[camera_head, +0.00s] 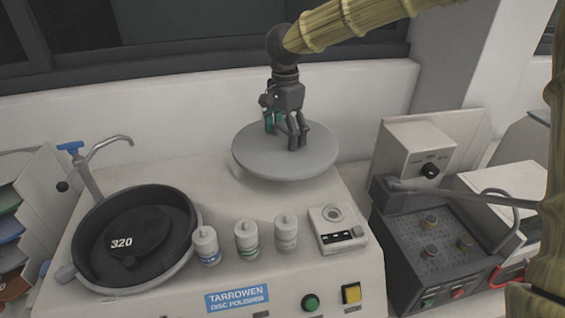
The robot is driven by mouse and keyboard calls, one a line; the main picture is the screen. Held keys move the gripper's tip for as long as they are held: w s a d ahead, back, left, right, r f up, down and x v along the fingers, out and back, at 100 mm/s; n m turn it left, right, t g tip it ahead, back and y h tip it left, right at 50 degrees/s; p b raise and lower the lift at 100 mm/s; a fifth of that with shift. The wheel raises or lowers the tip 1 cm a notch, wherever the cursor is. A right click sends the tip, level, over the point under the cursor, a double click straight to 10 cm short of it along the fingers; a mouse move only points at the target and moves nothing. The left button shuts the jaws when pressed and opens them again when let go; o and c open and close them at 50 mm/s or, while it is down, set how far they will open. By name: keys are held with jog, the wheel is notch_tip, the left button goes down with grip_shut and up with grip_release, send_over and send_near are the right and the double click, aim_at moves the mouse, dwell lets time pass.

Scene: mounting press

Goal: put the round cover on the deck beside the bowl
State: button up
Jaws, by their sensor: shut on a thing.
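The round cover (262,162) is a flat grey disc at the back right of the polisher's deck (209,182). My gripper (287,136) is above its middle, pointing down, with its fingers shut on the cover's centre. The grip point itself is hidden by the fingers. The cover looks slightly tilted; I cannot tell whether its underside touches the deck or hangs just above it. The black bowl (92,262) is at the left of the deck, open, with a dark disc marked 320 (122,243) inside. The cover is to the right of the bowl, clear of it.
A tap (92,170) stands behind the bowl. Several white bottles (246,240) and a small device (338,228) stand in front of the cover. A dark control unit (430,250) and a white box (418,150) are at the right. A wall runs close behind the deck.

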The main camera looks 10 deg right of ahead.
aim_at(284, 141)
jog(key=f, duration=0.1)
jog(key=f+p, duration=0.1)
jog(key=f, duration=0.2)
jog(key=shift+s+a+f, duration=0.2)
jog(key=shift+s, duration=0.05)
jog(key=shift+w+f, duration=0.2)
jog(key=shift+f, duration=0.15)
jog(key=shift+s+d+f+p, duration=0.1)
jog(key=shift+s+f+p, duration=0.1)
jog(key=shift+f+p, duration=0.3)
jog(key=shift+s+d+f+p, duration=0.1)
jog(key=shift+s+f+p, duration=0.1)
jog(key=shift+f, duration=0.45)
jog(key=shift+w+a+f, duration=0.15)
jog(key=shift+w+f, duration=0.1)
jog(key=shift+f, duration=0.35)
jog(key=shift+s, duration=0.1)
jog(key=shift+s, duration=0.1)
jog(key=o, duration=1.1)
jog(key=shift+f, duration=0.1)
jog(key=shift+o, duration=0.2)
jog(key=shift+r, duration=0.2)
